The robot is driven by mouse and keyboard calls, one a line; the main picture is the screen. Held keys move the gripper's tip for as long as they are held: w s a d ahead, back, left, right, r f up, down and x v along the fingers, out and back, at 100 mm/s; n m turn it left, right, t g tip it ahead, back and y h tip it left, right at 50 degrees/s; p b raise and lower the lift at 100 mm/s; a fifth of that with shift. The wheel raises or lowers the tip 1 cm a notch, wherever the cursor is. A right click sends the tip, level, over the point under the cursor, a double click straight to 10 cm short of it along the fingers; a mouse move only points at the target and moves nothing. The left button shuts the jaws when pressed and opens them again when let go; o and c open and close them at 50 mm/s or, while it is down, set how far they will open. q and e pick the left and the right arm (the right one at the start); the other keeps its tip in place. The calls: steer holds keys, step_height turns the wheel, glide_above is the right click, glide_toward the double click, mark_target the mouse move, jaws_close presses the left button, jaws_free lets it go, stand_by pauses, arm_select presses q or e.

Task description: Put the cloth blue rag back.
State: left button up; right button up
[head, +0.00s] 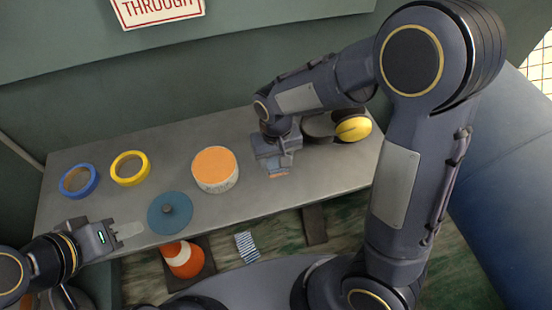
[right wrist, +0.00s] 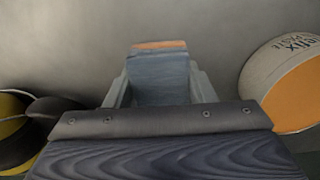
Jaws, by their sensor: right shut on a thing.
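My right gripper (head: 277,165) is low over the grey bench, right of its middle. In the right wrist view its two fingers (right wrist: 160,88) are shut on a blue, cloth-like piece with an orange far edge, which I take to be the blue rag (right wrist: 160,75). In the head view only a small orange part of the rag (head: 279,175) shows below the fingers. I cannot tell whether it touches the bench. My left gripper (head: 122,232) is at the bench's front left edge.
On the bench (head: 318,190) are blue tape (head: 78,194), yellow tape (head: 130,155), a white tub with orange top (head: 225,186) and a teal knobbed disc (head: 180,222). A yellow-black object (head: 353,128) is behind right. Below are a cone (head: 181,268) and a striped blue-white piece (head: 247,247).

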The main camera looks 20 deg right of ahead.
steer(key=shift+f, duration=0.2)
steer(key=o, duration=0.9)
steer(key=shift+o, duration=0.2)
steer(key=shift+r, duration=0.1)
